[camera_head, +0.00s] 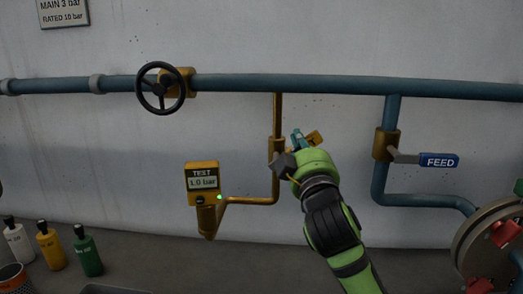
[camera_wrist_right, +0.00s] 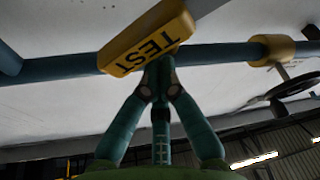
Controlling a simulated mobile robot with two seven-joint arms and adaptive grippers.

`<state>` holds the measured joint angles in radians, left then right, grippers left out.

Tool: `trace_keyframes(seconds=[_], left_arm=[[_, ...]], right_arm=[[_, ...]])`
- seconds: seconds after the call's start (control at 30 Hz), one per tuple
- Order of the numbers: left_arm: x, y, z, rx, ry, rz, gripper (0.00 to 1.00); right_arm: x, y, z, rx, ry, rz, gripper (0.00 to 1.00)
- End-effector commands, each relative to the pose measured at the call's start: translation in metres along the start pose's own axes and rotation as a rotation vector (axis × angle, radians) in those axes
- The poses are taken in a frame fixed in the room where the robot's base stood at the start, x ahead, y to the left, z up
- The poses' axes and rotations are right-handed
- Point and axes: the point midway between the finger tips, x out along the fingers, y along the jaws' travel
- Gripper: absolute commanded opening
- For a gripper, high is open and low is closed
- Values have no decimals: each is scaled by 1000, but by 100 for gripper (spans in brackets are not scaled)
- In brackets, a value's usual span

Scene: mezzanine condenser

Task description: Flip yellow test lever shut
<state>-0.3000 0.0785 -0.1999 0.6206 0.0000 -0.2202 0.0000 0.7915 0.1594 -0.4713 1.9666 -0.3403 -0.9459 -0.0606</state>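The yellow test lever (camera_head: 316,138) shows only in part in the head view, sticking out to the right behind my gripper. It belongs to the brass valve (camera_head: 277,150) on the thin vertical pipe; my gripper hides much of its arm. In the right wrist view its yellow grip (camera_wrist_right: 147,40) reads TEST and lies slanted. My right gripper (camera_head: 298,138) is at the lever. In the wrist view the fingertips (camera_wrist_right: 160,75) are drawn together at the grip's lower edge, seemingly touching it, with no part of the lever clearly between them. My left gripper is out of view.
A yellow TEST gauge (camera_head: 202,178) reads 1.0 bar, with a green light. A black handwheel (camera_head: 160,88) sits on the teal main pipe (camera_head: 290,84). A blue FEED lever (camera_head: 438,160) is at right. Several bottles (camera_head: 88,250) stand at lower left.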

Motion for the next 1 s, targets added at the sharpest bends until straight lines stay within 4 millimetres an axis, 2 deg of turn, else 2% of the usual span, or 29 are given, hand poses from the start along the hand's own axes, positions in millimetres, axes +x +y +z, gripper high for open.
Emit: trace_keyframes(seconds=[0.03,0.1,0.43,1.0], left_arm=[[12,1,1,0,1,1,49],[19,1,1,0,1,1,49],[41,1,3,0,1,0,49],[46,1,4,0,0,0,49]], right_arm=[[-3,-3,10,49,-6,15,0],[-4,-2,16,113,-7,36,0],[-12,1,37,389,-9,132,0],[-18,0,53,387,-6,134,0]])
